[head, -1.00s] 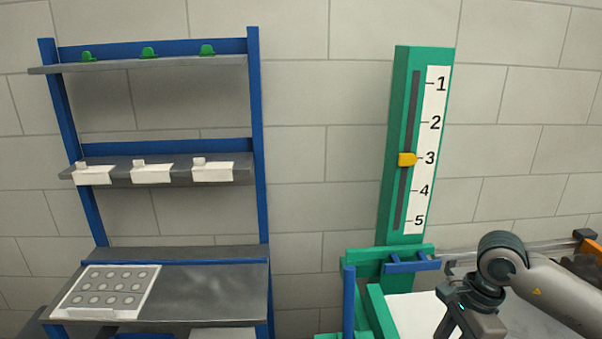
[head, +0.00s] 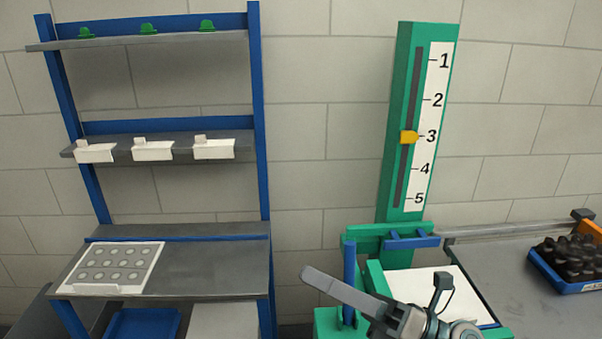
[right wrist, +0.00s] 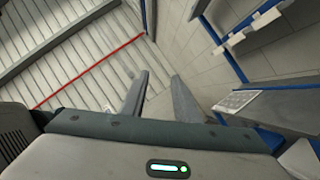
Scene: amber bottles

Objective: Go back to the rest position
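My right gripper (head: 306,273) is at the bottom of the head view, in front of the green stand, with its fingers pointing left and seen nearly edge-on. In the right wrist view its two fingers (right wrist: 160,76) stand apart with nothing between them. Only floor and wall show past the fingertips. My left gripper is not in view.
The green stand (head: 385,198) has a numbered scale with a yellow pointer (head: 409,137) near 3. A blue crate of dark-capped bottles (head: 559,279) is at the right. A blue-framed shelf (head: 262,180) stands left, with a dotted white board (head: 70,278) on its worktop.

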